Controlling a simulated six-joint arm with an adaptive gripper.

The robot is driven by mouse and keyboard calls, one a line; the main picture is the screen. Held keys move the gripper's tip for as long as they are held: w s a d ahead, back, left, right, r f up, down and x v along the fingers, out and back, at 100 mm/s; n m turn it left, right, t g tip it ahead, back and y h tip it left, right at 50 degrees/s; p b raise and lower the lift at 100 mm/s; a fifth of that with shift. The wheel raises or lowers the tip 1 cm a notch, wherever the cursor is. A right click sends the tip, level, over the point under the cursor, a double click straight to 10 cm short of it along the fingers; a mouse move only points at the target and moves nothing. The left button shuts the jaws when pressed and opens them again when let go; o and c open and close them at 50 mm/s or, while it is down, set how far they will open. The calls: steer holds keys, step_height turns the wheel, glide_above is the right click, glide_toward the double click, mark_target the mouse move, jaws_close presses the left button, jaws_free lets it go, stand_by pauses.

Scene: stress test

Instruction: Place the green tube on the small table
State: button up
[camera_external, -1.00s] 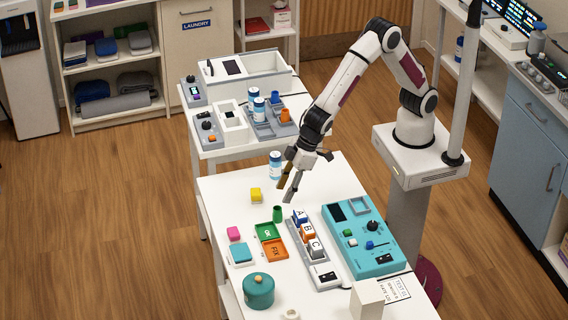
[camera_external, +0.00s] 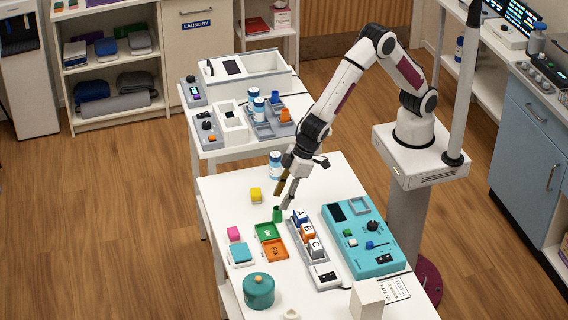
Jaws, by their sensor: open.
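The green tube (camera_external: 277,215) stands upright on the white front table (camera_external: 223,196), just behind the green OK tray. My gripper (camera_external: 283,200) points down right above the tube, its fingers apart. One fingertip is close to the tube's top; I cannot tell whether it touches. The gripper is open and holds nothing. A smaller white table (camera_external: 208,152) stands behind the front table and carries a grey tray (camera_external: 262,131) with blue and orange tubes and white bottles with blue caps.
Near the tube are a yellow block (camera_external: 256,195), the OK tray (camera_external: 267,232), the orange FIX tray (camera_external: 274,250) and a rack with A, B, C blocks (camera_external: 308,232). A blue-capped bottle (camera_external: 275,166) stands behind. A teal panel (camera_external: 365,240) lies right. The front table's back left is mostly bare.

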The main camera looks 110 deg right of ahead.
mark_target(274, 215)
steer(key=shift+a+x, duration=0.15)
steer(key=shift+x, duration=0.6)
steer(key=shift+a+x, duration=0.1)
steer(key=shift+x, duration=1.65)
steer(key=c, duration=1.1)
steer(key=shift+o, duration=0.2)
steer(key=shift+r, duration=0.15)
step_height(274, 215, up, 10)
